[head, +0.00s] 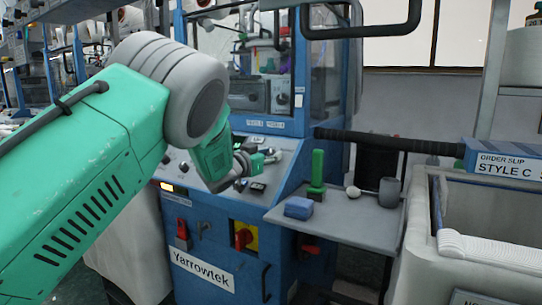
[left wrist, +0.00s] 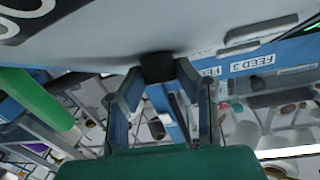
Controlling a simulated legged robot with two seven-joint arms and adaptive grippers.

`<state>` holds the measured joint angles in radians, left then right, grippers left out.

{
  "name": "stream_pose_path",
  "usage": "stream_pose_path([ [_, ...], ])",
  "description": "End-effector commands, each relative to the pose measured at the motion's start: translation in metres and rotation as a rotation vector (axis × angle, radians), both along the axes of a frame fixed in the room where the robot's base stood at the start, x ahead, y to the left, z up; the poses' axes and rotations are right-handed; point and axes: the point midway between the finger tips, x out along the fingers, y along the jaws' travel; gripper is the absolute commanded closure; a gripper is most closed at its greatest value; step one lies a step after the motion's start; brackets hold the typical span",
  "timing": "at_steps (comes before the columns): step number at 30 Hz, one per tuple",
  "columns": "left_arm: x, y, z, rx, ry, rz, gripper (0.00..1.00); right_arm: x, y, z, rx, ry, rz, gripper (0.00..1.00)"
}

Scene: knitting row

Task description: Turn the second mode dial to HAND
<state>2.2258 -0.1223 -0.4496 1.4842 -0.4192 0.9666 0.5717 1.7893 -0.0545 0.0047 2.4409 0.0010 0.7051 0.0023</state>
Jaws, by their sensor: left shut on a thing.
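My left gripper (head: 262,160) reaches over the sloped grey control panel (head: 288,146) of the blue Yarrowtek machine. In the left wrist view its two fingers (left wrist: 158,84) are closed around a black dial (left wrist: 157,66), which sits against the panel's pale face. The pointer and markings of this dial are not readable, so I cannot tell its setting or which dial in the row it is. A dark knob (head: 240,184) and a small black item (head: 258,188) show below the gripper on the panel. My right gripper is not in view.
A grey side shelf (head: 350,222) holds a blue block (head: 299,207), a green upright tool (head: 317,178) and a grey cup (head: 389,191). A dark bar (head: 385,141) extends right of the panel.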

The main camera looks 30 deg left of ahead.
Motion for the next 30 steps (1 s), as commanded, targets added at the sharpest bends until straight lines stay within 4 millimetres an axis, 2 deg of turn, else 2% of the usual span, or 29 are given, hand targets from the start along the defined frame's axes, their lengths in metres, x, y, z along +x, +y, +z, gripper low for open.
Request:
stream_pose_path([
  [11, 0.000, 0.003, 0.004, 0.116, -0.007, -0.148, 1.00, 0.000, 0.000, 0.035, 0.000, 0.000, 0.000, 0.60],
  [21, 0.001, 0.004, 0.005, 0.316, -0.023, -0.397, 1.00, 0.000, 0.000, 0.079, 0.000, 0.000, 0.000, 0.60],
  [30, 0.002, 0.005, 0.002, 0.482, -0.036, -0.607, 1.00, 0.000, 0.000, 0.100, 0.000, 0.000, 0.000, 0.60],
])
